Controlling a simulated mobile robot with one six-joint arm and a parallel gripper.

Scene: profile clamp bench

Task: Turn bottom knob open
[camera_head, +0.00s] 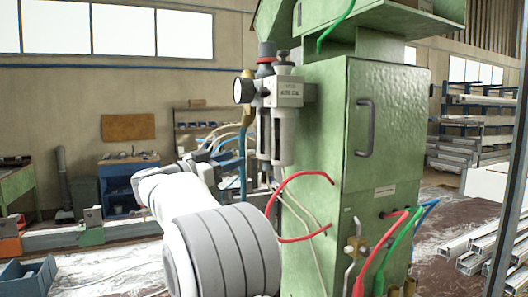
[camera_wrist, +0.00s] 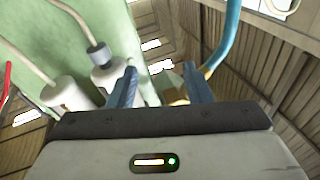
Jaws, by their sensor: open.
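An air filter-regulator unit (camera_head: 283,92) with a round gauge (camera_head: 243,90) is mounted on the left side of the green cabinet (camera_head: 385,130). Pale bowls (camera_head: 284,140) hang below it. In the wrist view, looking up, a small dark grey knob (camera_wrist: 98,54) sits at the lower end of a pale bowl (camera_wrist: 108,76), with a thin hose running from it. My gripper (camera_wrist: 160,72) is open, its two blue fingers apart with nothing between them. The knob is just left of the left finger, outside the jaws.
A second pale bowl (camera_wrist: 66,95) with a hose stands left of the knob. A thick blue hose (camera_wrist: 224,45) runs close to the right finger. Red hoses (camera_head: 300,178) loop out from the cabinet beside my arm. A workbench with blue drawers (camera_head: 128,180) stands behind.

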